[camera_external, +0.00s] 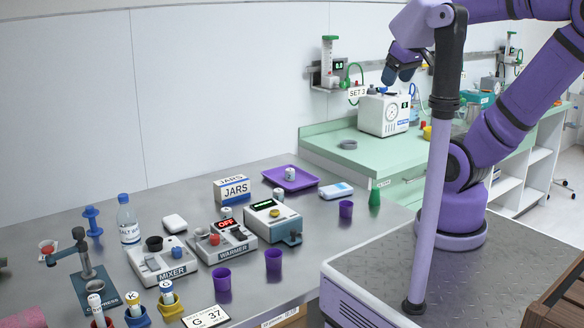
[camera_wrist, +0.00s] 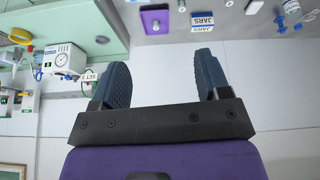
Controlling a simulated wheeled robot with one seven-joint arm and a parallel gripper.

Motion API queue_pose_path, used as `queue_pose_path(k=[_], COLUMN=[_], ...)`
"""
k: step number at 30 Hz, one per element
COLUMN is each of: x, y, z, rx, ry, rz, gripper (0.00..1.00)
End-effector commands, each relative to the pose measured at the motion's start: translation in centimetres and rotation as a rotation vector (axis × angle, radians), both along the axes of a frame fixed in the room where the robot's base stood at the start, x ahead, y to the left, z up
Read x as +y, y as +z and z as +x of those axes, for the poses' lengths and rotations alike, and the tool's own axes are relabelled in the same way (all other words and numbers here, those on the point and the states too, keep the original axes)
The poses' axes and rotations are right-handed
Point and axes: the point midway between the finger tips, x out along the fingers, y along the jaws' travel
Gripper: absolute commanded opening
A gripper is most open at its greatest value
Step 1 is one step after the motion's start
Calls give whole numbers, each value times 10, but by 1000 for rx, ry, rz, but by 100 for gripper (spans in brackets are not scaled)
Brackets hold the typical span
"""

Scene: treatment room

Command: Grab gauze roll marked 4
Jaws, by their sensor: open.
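Several small white rolls with dark marks, likely the gauze rolls, are in the external view; I cannot read any number on them. One roll (camera_external: 290,174) stands on a purple tray (camera_external: 307,183). Another roll (camera_external: 278,194) stands just in front of the tray, and one more (camera_external: 226,212) is by the warmer. The tray (camera_wrist: 147,15) and its roll (camera_wrist: 156,25) also show in the wrist view, near the top edge. My gripper (camera_external: 394,77) is high above the counter, right of the tray and apart from it. Its dark blue fingers (camera_wrist: 162,82) are open and empty.
A JARS box (camera_external: 232,190) stands left of the tray. A white dial device (camera_external: 384,115) stands on the green counter under my gripper. Some bare metal counter shows around the tray.

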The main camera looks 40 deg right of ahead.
Motion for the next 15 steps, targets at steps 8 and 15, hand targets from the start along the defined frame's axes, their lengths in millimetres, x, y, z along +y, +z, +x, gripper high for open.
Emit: queue_pose_path(k=[8,15], x=[22,51], y=[9,-1], z=[79,151], rx=[67,117], ry=[346,667], rz=[-144,-259], gripper=[70,70])
